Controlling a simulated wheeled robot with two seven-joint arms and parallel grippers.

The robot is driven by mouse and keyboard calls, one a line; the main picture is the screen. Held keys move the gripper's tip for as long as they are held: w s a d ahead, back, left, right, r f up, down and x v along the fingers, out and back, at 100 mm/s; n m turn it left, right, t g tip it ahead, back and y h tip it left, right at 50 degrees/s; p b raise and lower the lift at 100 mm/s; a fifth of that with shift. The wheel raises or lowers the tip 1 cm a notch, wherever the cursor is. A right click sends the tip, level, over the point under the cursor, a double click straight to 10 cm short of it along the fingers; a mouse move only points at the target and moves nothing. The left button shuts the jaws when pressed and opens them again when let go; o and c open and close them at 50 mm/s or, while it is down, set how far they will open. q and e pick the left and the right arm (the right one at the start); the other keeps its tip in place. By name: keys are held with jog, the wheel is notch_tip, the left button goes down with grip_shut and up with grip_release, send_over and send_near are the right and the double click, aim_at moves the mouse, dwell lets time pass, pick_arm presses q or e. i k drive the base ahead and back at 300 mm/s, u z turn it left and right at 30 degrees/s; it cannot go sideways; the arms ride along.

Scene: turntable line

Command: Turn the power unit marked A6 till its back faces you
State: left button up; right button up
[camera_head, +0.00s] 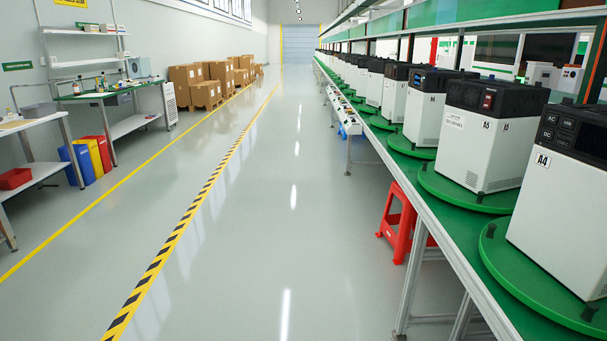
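Several white power units with black tops stand in a row on green round turntables along the line at the right. The nearest is marked A4 (556,215), and the one behind it is marked A5 (478,152). The third unit (425,118) stands farther back on its own turntable (398,144). Its small label looks like A6 but is hard to read at this distance. The face of this unit towards the aisle shows the label and a dark panel with a small display at the top. Neither of my grippers is in view.
The green line table (447,218) runs along the right, with a red stool (403,226) under its edge. The grey aisle floor (250,230) is clear. Workbenches, coloured bins (88,160) and cardboard boxes (205,92) stand along the left wall.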

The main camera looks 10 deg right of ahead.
aim_at(397, 142)
jog(key=i, duration=2.3)
jog(key=z, duration=1.8)
jog(key=k, duration=1.3)
jog(key=u, duration=1.05)
jog(key=i, duration=0.95)
jog(key=u, duration=0.75)
jog(key=i, duration=1.15)
jog(key=z, duration=1.1)
jog(key=i, duration=0.55)
jog(key=z, duration=0.5)
